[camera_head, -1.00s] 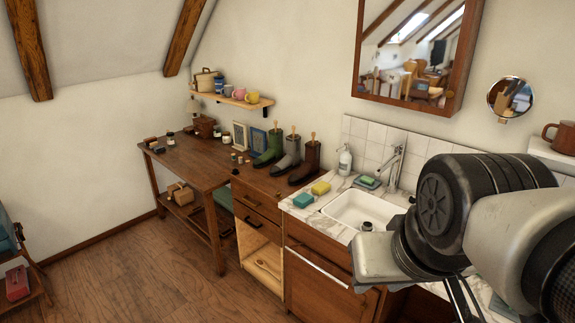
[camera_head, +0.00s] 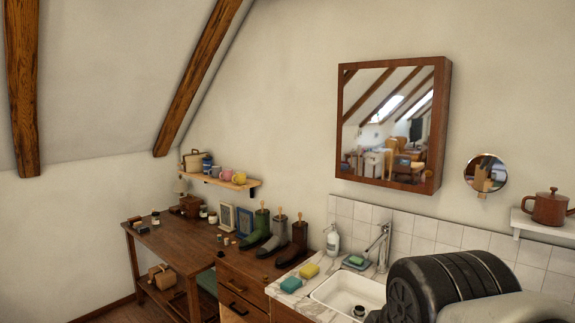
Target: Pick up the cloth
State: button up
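I cannot make out a cloth in this view. Part of my arm shows at the lower right, in front of the sink counter. My gripper is outside the picture, so its fingers cannot be seen. The white sink (camera_head: 338,294) is partly hidden by my arm and cut off by the bottom edge.
A teal sponge (camera_head: 290,285) and a yellow sponge (camera_head: 309,270) lie left of the sink. The faucet (camera_head: 380,248) rises behind it. Boots (camera_head: 276,238) stand on the wooden bench (camera_head: 170,243). A mirror cabinet (camera_head: 390,125) and a teapot (camera_head: 549,207) are above.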

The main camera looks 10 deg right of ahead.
aim_at(292, 284)
jog(key=z, duration=0.6)
jog(key=i+j+z, duration=0.15)
jog(key=z, duration=0.2)
jog(key=i+j+z, duration=0.1)
jog(key=j+z, duration=0.55)
jog(key=i+j+z, duration=0.1)
jog(key=j+z, duration=0.3)
jog(key=j, duration=0.8)
jog(key=j+z, duration=0.1)
jog(key=j, duration=1.7)
jog(key=k, duration=0.05)
